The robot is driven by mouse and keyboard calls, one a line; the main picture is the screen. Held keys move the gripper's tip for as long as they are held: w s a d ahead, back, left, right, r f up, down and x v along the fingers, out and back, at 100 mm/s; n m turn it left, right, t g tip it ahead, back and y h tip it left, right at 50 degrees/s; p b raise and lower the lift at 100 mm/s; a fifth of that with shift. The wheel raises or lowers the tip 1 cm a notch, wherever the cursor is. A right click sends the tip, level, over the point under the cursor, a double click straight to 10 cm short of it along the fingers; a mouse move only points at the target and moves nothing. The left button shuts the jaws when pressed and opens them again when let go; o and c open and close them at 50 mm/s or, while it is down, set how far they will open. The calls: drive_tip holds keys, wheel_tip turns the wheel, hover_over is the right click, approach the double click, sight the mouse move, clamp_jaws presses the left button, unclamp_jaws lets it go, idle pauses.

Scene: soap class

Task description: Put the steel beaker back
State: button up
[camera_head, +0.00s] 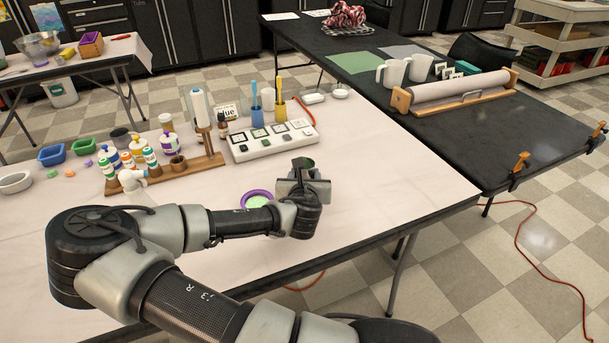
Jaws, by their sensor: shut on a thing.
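My gripper (303,186) is over the near right part of the light-topped table, shut on a small grey vessel that I take to be the steel beaker (303,162). Only its round rim and a greenish inside show above the jaws; its body and base are hidden, so I cannot tell whether it touches the table. A purple-rimmed bowl (245,197) with pale green contents sits just left of my gripper, partly behind my arm.
Behind my gripper lies a white board (272,141) with several square pads. A wooden rack (200,168) with several bottles stands to the left. Tabletop right of my gripper is clear. A black table (480,140) adjoins at right.

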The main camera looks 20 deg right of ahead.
drive_tip(key=o, duration=1.1)
drive_tip(key=shift+o, duration=0.2)
drive_tip(key=shift+r, duration=0.2)
drive_tip(key=p+v, duration=0.2)
drive_tip(key=v, duration=0.1)
drive_tip(key=p+v, duration=0.2)
drive_tip(key=v, duration=0.1)
drive_tip(key=p+v, duration=0.2)
drive_tip(key=v, duration=0.1)
drive_tip(key=shift+r, duration=0.45)
drive_tip(key=p+v, duration=0.1)
drive_tip(key=p, duration=0.3)
drive_tip(key=shift+s+a, duration=0.3)
drive_tip(key=shift+s, duration=0.05)
drive_tip(key=shift+s+a+f+p, duration=0.15)
drive_tip(key=shift+s+p, duration=0.3)
drive_tip(key=shift+p, duration=0.45)
